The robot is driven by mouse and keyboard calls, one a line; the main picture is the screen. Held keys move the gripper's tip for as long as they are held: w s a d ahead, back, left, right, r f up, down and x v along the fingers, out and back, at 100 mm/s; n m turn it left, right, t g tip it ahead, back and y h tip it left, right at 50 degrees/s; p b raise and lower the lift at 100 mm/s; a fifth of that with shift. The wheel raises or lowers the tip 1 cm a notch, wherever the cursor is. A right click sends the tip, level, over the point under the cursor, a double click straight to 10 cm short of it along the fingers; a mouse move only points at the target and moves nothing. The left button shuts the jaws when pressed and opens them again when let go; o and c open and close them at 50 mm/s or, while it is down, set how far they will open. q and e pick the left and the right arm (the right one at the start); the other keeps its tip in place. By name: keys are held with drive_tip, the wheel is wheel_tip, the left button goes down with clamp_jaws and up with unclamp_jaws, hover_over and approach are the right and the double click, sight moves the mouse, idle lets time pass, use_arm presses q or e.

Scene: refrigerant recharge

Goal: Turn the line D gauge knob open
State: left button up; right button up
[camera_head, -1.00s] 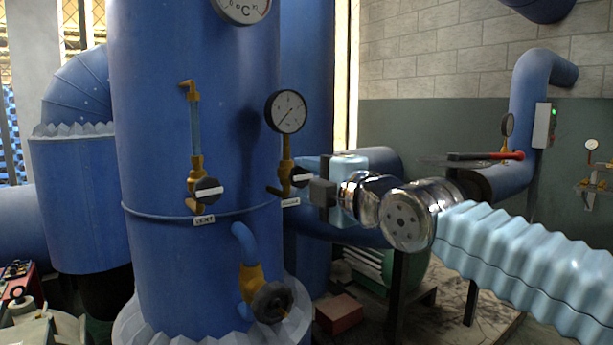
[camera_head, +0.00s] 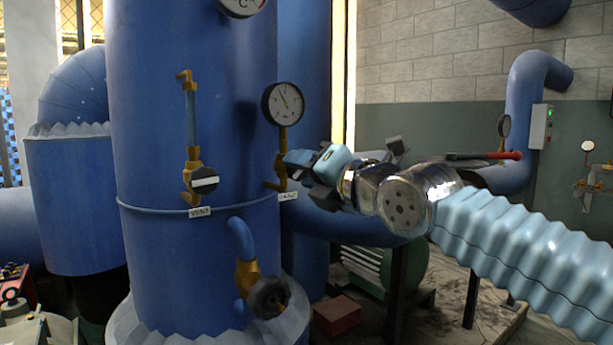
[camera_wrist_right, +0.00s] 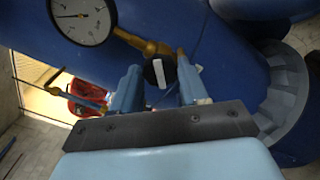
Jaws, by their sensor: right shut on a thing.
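The round white-faced gauge (camera_head: 283,104) stands on a brass valve (camera_head: 282,172) at the right side of the blue tank; it also shows in the right wrist view (camera_wrist_right: 84,17). Its label (camera_head: 288,196) is too small to read. The black knob with a white bar (camera_wrist_right: 158,73) sits between my right gripper's fingers in the wrist view. My right gripper (camera_head: 294,164) is shut on this knob and tilted, and it hides the knob in the head view. My left gripper is not in view.
To the left, a vent valve (camera_head: 203,180) with a black knob is on the same blue tank (camera_head: 150,120). A larger dark handwheel (camera_head: 268,297) sits below. A blue pipe (camera_head: 340,222) runs behind my gripper. A red-handled valve (camera_head: 500,155) is further right.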

drive_tip(key=shift+n, duration=0.4)
drive_tip(key=shift+n, duration=2.3)
drive_tip(key=n, duration=0.2)
drive_tip(key=shift+n+b, duration=0.3)
drive_tip(key=o, duration=0.7)
drive_tip(key=shift+n, duration=0.6)
drive_tip(key=o, duration=0.3)
drive_tip(key=shift+o, duration=0.2)
